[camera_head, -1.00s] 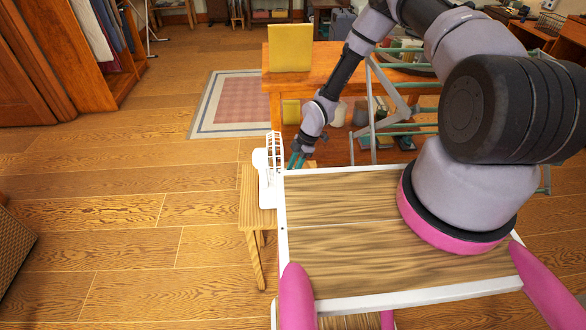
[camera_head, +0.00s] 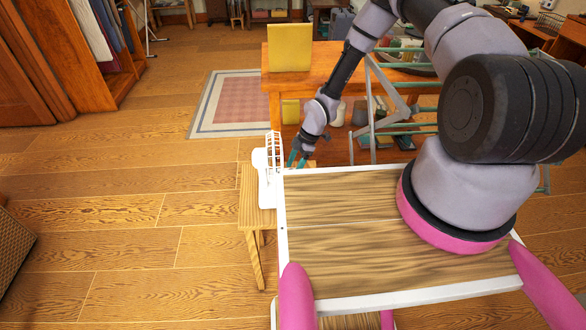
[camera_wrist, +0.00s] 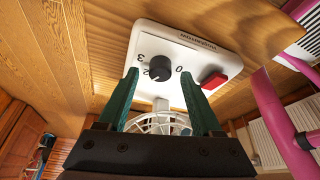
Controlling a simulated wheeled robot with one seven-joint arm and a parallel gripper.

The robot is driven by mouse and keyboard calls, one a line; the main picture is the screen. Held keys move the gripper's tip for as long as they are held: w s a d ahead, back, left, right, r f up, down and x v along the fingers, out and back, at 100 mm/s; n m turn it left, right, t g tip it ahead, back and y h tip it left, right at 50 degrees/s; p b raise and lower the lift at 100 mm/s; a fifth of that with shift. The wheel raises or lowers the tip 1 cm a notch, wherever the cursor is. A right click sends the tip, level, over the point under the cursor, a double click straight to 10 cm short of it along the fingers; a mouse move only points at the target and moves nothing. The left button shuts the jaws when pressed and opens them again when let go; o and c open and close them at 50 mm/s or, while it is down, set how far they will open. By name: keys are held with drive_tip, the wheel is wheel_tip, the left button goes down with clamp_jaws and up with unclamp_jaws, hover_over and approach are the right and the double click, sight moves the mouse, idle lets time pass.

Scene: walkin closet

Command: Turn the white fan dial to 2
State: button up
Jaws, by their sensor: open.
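The white fan (camera_head: 268,178) stands on a small wooden table (camera_head: 250,205), left of my tray. In the wrist view its white base (camera_wrist: 205,50) carries a round black dial (camera_wrist: 160,68). The marks 3, 2 and 0 are readable around it; I cannot tell exactly where the dial points. A red switch (camera_wrist: 214,80) sits to the dial's right. My gripper (camera_wrist: 159,76) is open, its green fingers appearing on either side of the dial. I cannot tell whether they touch it. The gripper is small in the head view (camera_head: 297,160), beside the fan.
A larger wooden table (camera_head: 330,60) with a yellow panel (camera_head: 290,48) and a grey-green metal frame (camera_head: 385,115) stand behind my gripper. A rug (camera_head: 232,104) lies behind the fan at left.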

drive_tip(key=v, duration=1)
